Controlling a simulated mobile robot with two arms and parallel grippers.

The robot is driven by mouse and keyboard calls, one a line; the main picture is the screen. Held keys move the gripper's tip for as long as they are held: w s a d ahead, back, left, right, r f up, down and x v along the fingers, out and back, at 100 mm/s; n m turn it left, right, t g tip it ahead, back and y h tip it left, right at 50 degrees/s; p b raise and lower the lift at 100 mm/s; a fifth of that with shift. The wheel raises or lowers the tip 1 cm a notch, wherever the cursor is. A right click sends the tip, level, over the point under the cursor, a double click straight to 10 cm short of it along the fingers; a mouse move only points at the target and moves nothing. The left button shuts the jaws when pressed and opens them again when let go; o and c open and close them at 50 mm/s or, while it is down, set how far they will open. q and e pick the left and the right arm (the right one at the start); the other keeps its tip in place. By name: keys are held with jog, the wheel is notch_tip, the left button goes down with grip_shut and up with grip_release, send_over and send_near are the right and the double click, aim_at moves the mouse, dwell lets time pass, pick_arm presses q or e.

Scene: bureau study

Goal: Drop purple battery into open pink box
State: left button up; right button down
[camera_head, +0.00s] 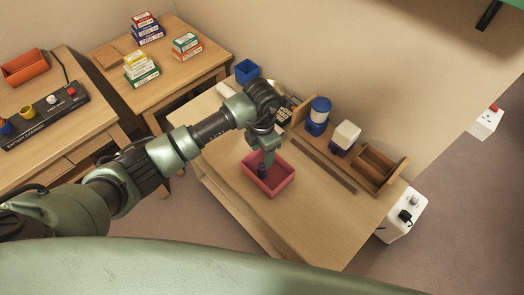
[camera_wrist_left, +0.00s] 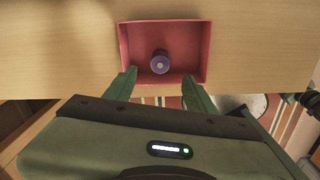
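The pink box (camera_head: 283,184) is open at the top and sits on the wooden desk. In the left wrist view the box (camera_wrist_left: 204,50) shows from above with the purple battery (camera_wrist_left: 160,63) inside, near the wall closest to my gripper. The battery shows its round end and seems to stand upright. My left gripper (camera_wrist_left: 160,90) is open, its two fingers apart on either side with nothing between them. In the head view the left gripper (camera_head: 265,160) points down over the box and partly hides its inside. My right gripper is not in view.
On the desk behind the box stand a blue jar (camera_head: 319,112), a white-topped container (camera_head: 345,136) and a wooden tray (camera_head: 378,168). A blue cup (camera_head: 246,71) is at the far end. A side table holds stacked boxes (camera_head: 142,76); another holds a battery charger (camera_head: 45,115). The desk's near right is clear.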

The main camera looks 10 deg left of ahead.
aim_at(262, 165)
pick_arm(q)
notch_tip(262, 165, up, 8)
jog(key=b, duration=0.1)
dwell(0.6)
jog(key=shift+f, duration=0.1)
